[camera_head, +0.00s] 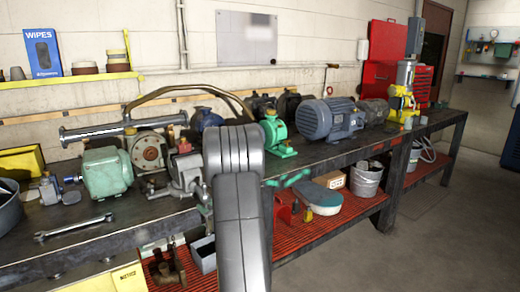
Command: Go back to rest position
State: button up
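My grey arm links (240,225) rise through the middle of the view in front of the workbench (140,238). My gripper is not visible. Several motors and pumps stand on the bench. A blue-grey finned motor (328,118) is right of centre. A green pump (277,135) stands just left of it. A green housing (107,172) with a round rusty flange (149,152) is at the left. No tags can be made out. My arm hides part of the bench and of its lower shelf.
A wrench (75,228) lies near the bench's front edge. A vise (187,175) stands beside my arm. The red lower shelf (345,222) holds a metal bucket (367,180) and other items. A yellow unit (403,102) stands on the bench farther right. The floor (450,235) at the right is clear.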

jog(key=shift+x, duration=0.8)
jog(key=shift+s+d, duration=0.1)
jog(key=f+b+v, duration=0.1)
jog(key=b+v, duration=0.1)
jog(key=v, duration=1.2)
jog(key=p+x, duration=0.1)
jog(key=x, duration=0.3)
jog(key=r+p+x, duration=0.1)
jog(key=x, duration=0.4)
jog(key=p+x, duration=0.1)
jog(key=x, duration=0.4)
jog(key=shift+r, duration=0.2)
jog(key=m+p, duration=0.2)
jog(key=p, duration=0.2)
jog(key=shift+a+r, duration=0.1)
jog(key=shift+a, duration=0.15)
